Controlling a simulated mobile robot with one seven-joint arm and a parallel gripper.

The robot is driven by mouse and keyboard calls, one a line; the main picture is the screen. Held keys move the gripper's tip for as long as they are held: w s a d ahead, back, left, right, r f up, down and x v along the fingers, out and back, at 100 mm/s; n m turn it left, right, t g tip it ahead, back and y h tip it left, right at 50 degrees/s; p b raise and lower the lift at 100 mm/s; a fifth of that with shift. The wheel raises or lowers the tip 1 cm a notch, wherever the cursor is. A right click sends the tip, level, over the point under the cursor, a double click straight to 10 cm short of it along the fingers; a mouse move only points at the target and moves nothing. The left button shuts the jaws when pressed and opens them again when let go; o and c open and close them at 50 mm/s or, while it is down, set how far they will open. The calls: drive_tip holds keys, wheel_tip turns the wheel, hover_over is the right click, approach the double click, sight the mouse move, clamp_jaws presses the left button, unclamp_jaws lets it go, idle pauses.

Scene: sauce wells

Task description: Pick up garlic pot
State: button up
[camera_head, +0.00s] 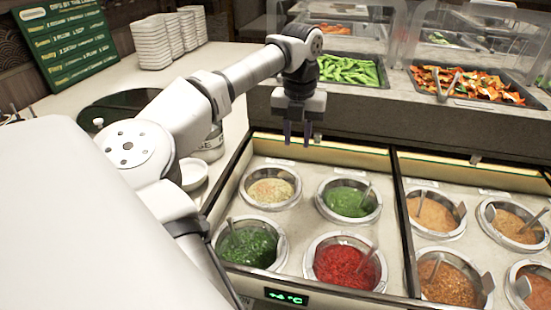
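A round metal pot of pale, beige minced food (272,187), which looks like the garlic pot, sits in the back left well of the left sauce tray. My gripper (297,142) points down above and behind this pot, slightly to its right in the picture. Its two dark fingers are apart with nothing between them, and it does not touch the pot.
A green sauce pot (348,200), a chopped-herb pot (247,247) and a red chilli pot (344,266) share the tray. Several brown sauce pots stand right of a divider (402,215). A glass-guarded counter with green pods (348,71) rises behind. Stacked white dishes (152,42) stand left.

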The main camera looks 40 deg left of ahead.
hover_over(297, 179)
wheel_tip(297, 179, down, 8)
drive_tip(key=shift+a+f+p, duration=0.1)
drive_tip(key=shift+f+p, duration=1.1)
drive_tip(key=shift+f, duration=1.65)
clamp_jaws()
drive_tip(key=shift+r, duration=0.15)
